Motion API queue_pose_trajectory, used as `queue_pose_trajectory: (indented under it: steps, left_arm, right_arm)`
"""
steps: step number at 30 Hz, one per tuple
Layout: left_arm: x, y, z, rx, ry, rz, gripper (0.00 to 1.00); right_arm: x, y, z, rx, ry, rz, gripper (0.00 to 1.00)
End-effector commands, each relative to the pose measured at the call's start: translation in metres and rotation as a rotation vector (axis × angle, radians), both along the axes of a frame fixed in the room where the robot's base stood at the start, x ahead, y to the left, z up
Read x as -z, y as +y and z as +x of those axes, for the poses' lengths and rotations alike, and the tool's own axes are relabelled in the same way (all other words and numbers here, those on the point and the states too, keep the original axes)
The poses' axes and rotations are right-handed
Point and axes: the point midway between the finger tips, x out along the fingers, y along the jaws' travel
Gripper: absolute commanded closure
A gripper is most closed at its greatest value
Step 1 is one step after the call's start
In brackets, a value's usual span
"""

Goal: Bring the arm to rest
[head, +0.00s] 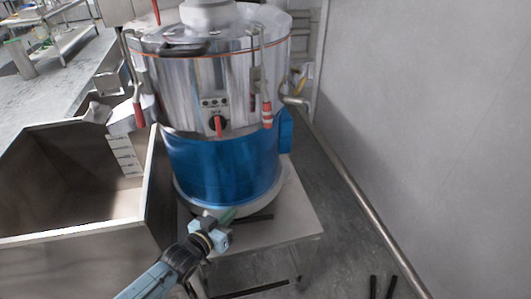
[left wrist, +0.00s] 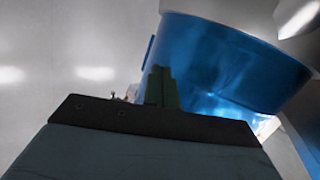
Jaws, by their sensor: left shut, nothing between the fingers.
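My left gripper (head: 229,215) comes in from the lower left in the head view, low in front of the bean grinder's base. Its fingers are shut with nothing between them; they show as a dark green block in the left wrist view (left wrist: 160,87). The bean grinder (head: 222,165) is a large steel drum with a blue lower band, a red-handled knob and red-tipped clamps. Its blue band fills the upper right of the left wrist view (left wrist: 225,65). I cannot tell whether the fingertips touch the grinder's base. My right gripper is not in view.
The grinder stands on a low metal table (head: 300,218). A deep steel sink or bin (head: 70,230) stands close on the left. A grey wall (head: 430,120) with a pipe (head: 365,220) along its foot bounds the right.

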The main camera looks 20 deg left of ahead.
Motion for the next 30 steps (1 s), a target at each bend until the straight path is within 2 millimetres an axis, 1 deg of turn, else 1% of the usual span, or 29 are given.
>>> queue_pose_trajectory:
  steps: [3,5,8,9,11,12,14,15,17,18,20,21,23,24,26,27,30]
  left_arm:
    - [0.002,0.000,-0.001,-0.001,0.006,0.001,1.00]
    - [0.012,0.001,-0.004,-0.006,0.027,0.008,1.00]
    - [0.048,0.005,-0.020,-0.023,0.112,0.037,1.00]
    - [0.069,0.006,-0.030,-0.031,0.164,0.055,1.00]
    - [0.105,0.009,-0.052,-0.042,0.255,0.086,1.00]
    - [0.131,0.010,-0.069,-0.048,0.324,0.108,1.00]
    - [0.168,0.011,-0.099,-0.051,0.426,0.143,1.00]
    - [0.190,0.010,-0.120,-0.050,0.493,0.165,1.00]
    - [0.222,0.009,-0.154,-0.043,0.595,0.197,1.00]
    - [0.241,0.007,-0.179,-0.036,0.662,0.217,1.00]
    - [0.267,0.005,-0.217,-0.022,0.762,0.246,1.00]
    - [0.282,0.002,-0.243,-0.011,0.828,0.264,1.00]
    - [0.302,-0.002,-0.283,0.010,0.923,0.289,1.00]
    - [0.312,-0.005,-0.307,0.026,0.980,0.304,1.00]
    - [0.324,-0.009,-0.341,0.050,1.058,0.324,1.00]
    - [0.330,-0.012,-0.362,0.065,1.103,0.335,1.00]
    - [0.338,-0.017,-0.400,0.096,1.186,0.355,1.00]
  right_arm:
    - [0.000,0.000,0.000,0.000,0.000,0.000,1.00]
    - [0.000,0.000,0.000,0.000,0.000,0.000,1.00]
    - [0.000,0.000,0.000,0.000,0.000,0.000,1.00]
    - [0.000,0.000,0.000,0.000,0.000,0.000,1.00]
    - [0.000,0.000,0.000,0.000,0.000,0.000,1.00]
    - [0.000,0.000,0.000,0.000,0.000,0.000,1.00]
    - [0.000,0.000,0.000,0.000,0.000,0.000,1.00]
    - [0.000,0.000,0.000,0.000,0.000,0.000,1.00]
    - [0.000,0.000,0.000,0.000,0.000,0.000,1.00]
    - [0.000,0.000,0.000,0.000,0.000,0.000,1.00]
    - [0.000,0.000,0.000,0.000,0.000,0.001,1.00]
    - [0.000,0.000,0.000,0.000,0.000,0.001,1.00]
    - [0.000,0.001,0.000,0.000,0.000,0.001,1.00]
    - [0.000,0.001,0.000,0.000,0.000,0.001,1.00]
    - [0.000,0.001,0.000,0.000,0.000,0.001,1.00]
    - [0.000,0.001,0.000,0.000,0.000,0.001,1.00]
    - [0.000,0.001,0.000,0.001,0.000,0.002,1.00]
